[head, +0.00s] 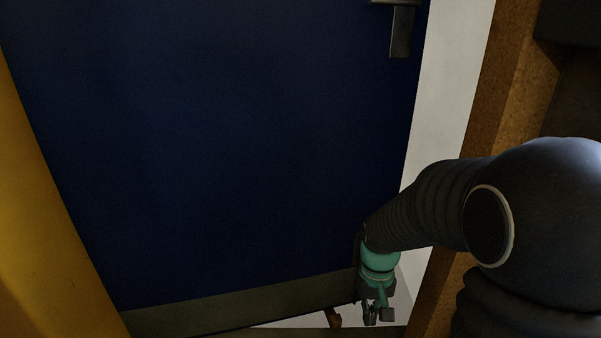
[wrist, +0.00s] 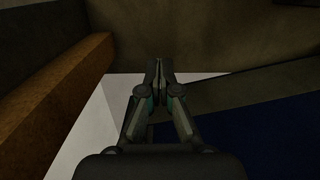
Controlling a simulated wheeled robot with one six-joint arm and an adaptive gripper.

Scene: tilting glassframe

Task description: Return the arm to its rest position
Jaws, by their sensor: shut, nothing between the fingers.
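My gripper (head: 373,314) shows at the bottom of the head view, at the end of my dark arm with its green wrist part. It is beside the lower right corner of a blue door panel (head: 220,150). In the wrist view my gripper (wrist: 159,70) points up the picture with its fingers together and nothing between them. The blue panel (wrist: 270,130) also shows there at the lower right. I cannot tell whether the gripper touches the panel.
A dark handle (head: 401,30) is at the panel's upper right. A brown post (head: 515,70) stands right of a pale strip (head: 450,85), close to my arm. A yellow surface (head: 35,200) bounds the left. A small brown piece (head: 333,318) lies by the gripper.

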